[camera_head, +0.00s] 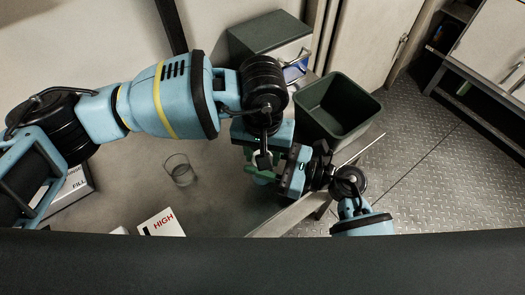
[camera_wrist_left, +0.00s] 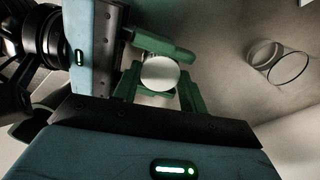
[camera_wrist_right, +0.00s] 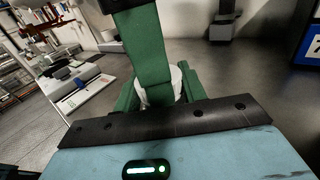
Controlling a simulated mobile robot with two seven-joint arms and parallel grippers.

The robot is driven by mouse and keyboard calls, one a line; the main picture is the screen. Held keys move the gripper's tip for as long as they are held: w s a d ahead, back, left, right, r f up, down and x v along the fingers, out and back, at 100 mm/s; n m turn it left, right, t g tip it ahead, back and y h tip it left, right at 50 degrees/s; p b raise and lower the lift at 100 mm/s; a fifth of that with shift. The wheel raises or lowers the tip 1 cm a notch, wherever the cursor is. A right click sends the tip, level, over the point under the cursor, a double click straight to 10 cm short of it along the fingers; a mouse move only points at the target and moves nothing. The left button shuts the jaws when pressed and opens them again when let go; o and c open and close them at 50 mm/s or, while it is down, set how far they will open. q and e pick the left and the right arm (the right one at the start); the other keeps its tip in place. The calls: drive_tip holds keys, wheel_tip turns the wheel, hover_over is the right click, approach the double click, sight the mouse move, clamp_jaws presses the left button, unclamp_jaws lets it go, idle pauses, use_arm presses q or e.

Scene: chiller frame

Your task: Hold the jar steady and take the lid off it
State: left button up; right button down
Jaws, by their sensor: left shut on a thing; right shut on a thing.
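A small pale jar (camera_head: 262,181) is between my two grippers over the table and mostly hidden by their green fingers. Its round, pale top, which looks like the lid (camera_wrist_left: 160,74), faces the left wrist view. My left gripper (camera_head: 264,158) comes down from above, shut with its fingers on either side of that lid. My right gripper (camera_head: 262,173) comes in from the right, lower down, shut around the jar. In the right wrist view, a white side of the jar (camera_wrist_right: 176,82) shows behind a left finger. I cannot tell whether the lid and jar touch.
A clear empty glass (camera_head: 178,170) stands on the table to the left. A white box marked HIGH (camera_head: 161,224) and another box (camera_head: 72,186) are at the near left. A dark green bin (camera_head: 338,108) and a grey-green box (camera_head: 268,36) are behind the grippers. Floor is open at right.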

idle(0.4)
use_arm(q)
drive_tip(key=o, duration=1.1)
drive_tip(key=shift+r, duration=2.25)
drive_tip(key=shift+r+m, duration=1.75)
drive_tip(key=shift+m, duration=0.25)
drive_tip(key=shift+c, duration=0.5)
drive_tip(key=shift+f, duration=4.05)
drive_tip(key=shift+c, duration=0.2)
